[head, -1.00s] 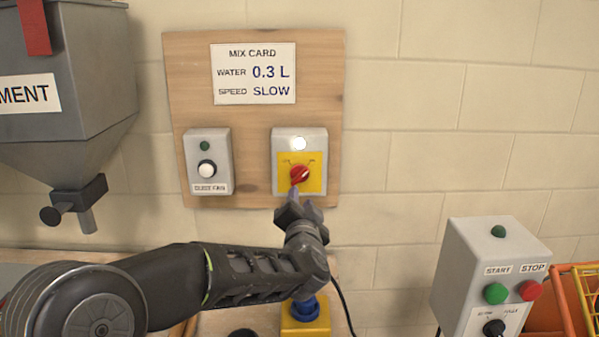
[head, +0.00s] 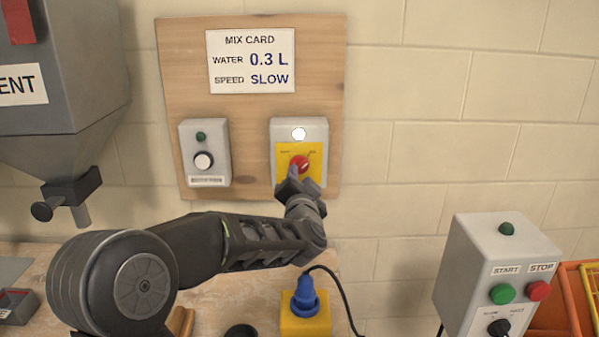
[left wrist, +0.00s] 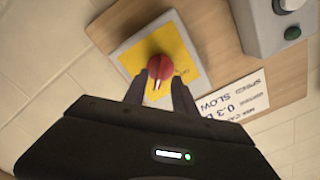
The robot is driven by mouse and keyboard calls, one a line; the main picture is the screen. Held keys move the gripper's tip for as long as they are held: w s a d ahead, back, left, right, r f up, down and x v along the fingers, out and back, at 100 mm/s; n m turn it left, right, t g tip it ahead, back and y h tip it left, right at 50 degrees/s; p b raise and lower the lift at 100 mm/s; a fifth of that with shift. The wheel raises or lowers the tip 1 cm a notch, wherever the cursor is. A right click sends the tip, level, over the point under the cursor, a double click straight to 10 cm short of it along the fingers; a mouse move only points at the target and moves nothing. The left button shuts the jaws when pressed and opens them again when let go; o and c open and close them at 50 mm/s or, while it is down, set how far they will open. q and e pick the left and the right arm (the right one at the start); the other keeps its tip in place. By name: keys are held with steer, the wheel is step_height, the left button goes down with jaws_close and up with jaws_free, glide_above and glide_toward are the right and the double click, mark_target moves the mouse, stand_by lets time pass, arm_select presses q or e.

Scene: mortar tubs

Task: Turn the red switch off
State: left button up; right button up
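The red switch (head: 300,163) is a rotary knob on a yellow plate, on a grey box (head: 313,128) fixed to the wooden board. A white lamp (head: 299,134) above it looks lit. My left gripper (head: 295,174) is just below the knob in the head view and hides its lower edge. In the left wrist view the red switch (left wrist: 160,67) has a white pointer mark, and the left gripper's two fingers (left wrist: 158,80) stand apart, one on each side of its near part. I cannot tell whether they touch it. My right gripper is not in view.
A second box with a white knob (head: 203,160) is left of the switch. The mix card (head: 251,61) is above. A blue plug (head: 305,293) sits on a yellow base below my arm. A start/stop box (head: 491,265) stands right. A grey hopper (head: 62,100) is left.

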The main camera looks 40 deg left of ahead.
mark_target(299, 167)
arm_select(q)
steer(key=x, duration=0.3)
steer(key=shift+c, duration=0.4)
jaws_close()
